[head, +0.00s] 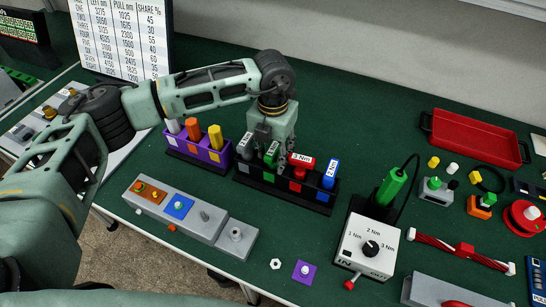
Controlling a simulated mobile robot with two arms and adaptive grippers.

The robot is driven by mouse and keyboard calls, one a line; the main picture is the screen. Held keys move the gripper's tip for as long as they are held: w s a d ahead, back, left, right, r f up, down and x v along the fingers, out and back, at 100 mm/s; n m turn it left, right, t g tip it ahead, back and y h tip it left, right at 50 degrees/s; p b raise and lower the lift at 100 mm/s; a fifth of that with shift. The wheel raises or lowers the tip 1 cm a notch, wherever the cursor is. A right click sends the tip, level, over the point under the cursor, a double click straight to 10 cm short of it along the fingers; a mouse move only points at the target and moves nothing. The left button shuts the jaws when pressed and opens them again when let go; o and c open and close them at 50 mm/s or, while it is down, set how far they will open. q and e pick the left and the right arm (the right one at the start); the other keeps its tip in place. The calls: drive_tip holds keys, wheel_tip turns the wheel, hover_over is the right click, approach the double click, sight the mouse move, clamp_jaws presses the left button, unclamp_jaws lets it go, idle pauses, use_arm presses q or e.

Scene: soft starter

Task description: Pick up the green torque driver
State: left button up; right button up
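A black rack (262,183) on the green table holds grey, green, red and blue drivers in a row. The green driver (272,154) stands in it, second from the left, between the grey driver (245,147) and the red driver (301,161) labelled 3 Nm. My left gripper (273,150) points down over the green driver, its fingers apart at either side of the handle's top. Contact with the handle cannot be made out. My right gripper is out of view.
A purple rack (190,155) with white, orange and yellow handles stands left of the black rack. A grey block with fittings (203,224) lies in front. A red tray (475,139) and small parts are at right. Bare table lies behind the racks.

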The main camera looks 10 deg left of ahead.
use_arm(q)
clamp_jaws()
drive_tip(key=shift+r, duration=0.15)
drive_tip(key=shift+w+r, duration=0.1)
drive_tip(key=shift+r, duration=0.2)
wheel_tip(320, 180, up, 8)
drive_tip(key=b, duration=0.3)
drive_tip(key=shift+r, duration=0.65)
drive_tip(key=c, duration=0.6)
unclamp_jaws()
clamp_jaws()
